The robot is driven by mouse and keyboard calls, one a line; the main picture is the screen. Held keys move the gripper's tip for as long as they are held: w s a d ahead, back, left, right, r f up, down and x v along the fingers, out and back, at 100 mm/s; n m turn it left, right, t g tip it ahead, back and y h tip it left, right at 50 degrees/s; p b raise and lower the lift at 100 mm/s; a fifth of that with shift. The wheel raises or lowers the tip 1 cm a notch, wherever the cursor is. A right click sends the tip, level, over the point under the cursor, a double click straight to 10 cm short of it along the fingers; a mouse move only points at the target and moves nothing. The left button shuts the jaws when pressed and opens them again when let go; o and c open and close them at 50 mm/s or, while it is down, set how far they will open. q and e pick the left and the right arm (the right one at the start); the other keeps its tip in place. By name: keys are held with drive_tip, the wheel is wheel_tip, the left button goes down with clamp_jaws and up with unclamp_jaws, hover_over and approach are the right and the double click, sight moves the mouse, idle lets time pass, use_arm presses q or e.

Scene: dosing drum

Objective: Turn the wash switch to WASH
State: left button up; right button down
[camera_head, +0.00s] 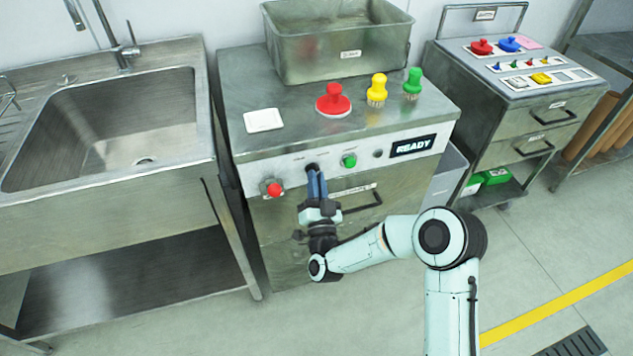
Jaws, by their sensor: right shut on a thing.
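The wash switch (311,167) is a small black knob on the front panel of the grey metal cabinet, left of a green button. My right gripper (314,176) reaches up to it from below, and its fingers are shut on the knob. The fingers hide most of the knob, so I cannot tell which way it points. The labels above it are too small to read. My left gripper is out of view.
A red stop button (274,190) sits close left of the gripper; a green button (349,161) and a READY display (412,146) lie to its right. A drawer handle (364,202) is just below. A sink (110,130) stands at left.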

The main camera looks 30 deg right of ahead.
drive_tip(key=shift+m, duration=0.6)
drive_tip(key=c, duration=1.2)
unclamp_jaws()
drive_tip(key=shift+h, duration=0.3)
drive_tip(key=shift+o, duration=0.2)
